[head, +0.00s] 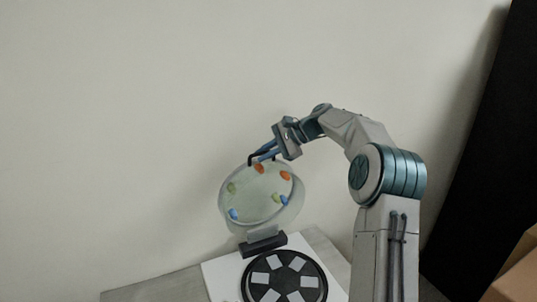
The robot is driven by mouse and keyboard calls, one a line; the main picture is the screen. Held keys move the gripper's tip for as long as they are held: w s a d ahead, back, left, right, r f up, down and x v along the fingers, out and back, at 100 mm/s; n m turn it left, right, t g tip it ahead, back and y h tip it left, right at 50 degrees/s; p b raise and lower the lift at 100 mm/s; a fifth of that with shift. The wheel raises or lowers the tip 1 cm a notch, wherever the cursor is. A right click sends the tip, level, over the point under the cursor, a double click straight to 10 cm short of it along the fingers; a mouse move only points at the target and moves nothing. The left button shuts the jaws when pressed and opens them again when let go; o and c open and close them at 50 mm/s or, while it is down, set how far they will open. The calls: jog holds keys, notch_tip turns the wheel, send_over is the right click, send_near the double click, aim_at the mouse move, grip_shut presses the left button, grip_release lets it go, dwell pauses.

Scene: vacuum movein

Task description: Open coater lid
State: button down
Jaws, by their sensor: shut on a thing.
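The coater lid (259,199) is a round, translucent disc with several coloured spots near its rim. It stands raised, nearly upright, above its dark hinge block (263,244). The coater's black round base (284,281) with several pale plates lies in front of the hinge, uncovered, and is cut off by the bottom edge. My gripper (262,156) is at the top edge of the lid, shut on it. The exact contact of the fingertips is small and hard to make out.
The coater stands on a white sheet (222,277) on a grey table (158,288). A plain wall (120,120) is behind. A tall black panel (480,150) and a brown box (515,275) are at the right. The table's left part is clear.

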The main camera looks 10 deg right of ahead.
jog(key=shift+w+a+f, duration=0.1)
jog(key=shift+w+f, duration=0.1)
jog(key=shift+w, duration=0.75)
jog(key=c, duration=1.8)
grip_release()
jog(key=shift+o, duration=0.2)
jog(key=v, duration=1.3)
jog(key=shift+d+r+b, duration=0.25)
jog(key=shift+r+b, duration=0.05)
jog(key=shift+r, duration=0.15)
jog(key=shift+w, duration=0.1)
